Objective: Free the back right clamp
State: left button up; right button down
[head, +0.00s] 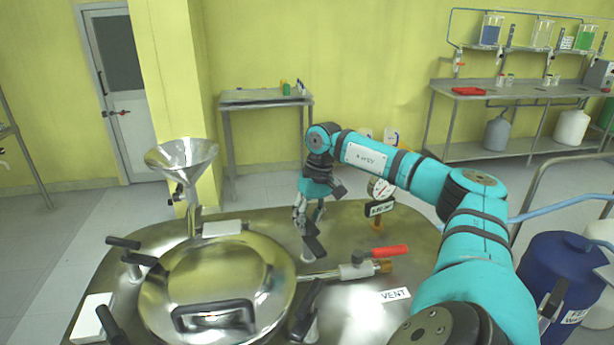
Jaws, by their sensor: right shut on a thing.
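The back right clamp (314,246) has a black handle and stands at the right rear of the round steel lid (215,285). My right gripper (309,218) comes down from above and is shut on the upper part of this clamp. The fingers partly hide the grip. Other black-handled clamps stand around the lid: back left ones (124,243), a front left one (112,324) and a front right one (304,312). The lid lies flat, with a black handle (214,316) on its front. My left gripper is not in view.
A valve with a red lever (388,251) and a pressure gauge (380,189) stand right of the clamp, near my right arm. A steel funnel (182,160) rises behind the lid. A blue drum (560,275) stands at right.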

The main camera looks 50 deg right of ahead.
jog(key=shift+w+a+r+n, duration=0.1)
jog(key=shift+w+r+n, duration=0.15)
jog(key=shift+n, duration=0.05)
jog(key=c, duration=1.2)
grip_release()
jog(key=shift+a, duration=0.2)
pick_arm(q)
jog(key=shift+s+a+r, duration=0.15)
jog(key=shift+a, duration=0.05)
pick_arm(e)
jog(key=shift+d+f, duration=0.1)
jog(key=shift+f, duration=0.05)
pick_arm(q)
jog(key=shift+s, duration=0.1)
pick_arm(e)
jog(key=r, duration=0.4)
jog(key=d+r, duration=0.1)
jog(key=r, duration=0.3)
jog(key=s+d+r, duration=0.1)
jog(key=r, duration=0.3)
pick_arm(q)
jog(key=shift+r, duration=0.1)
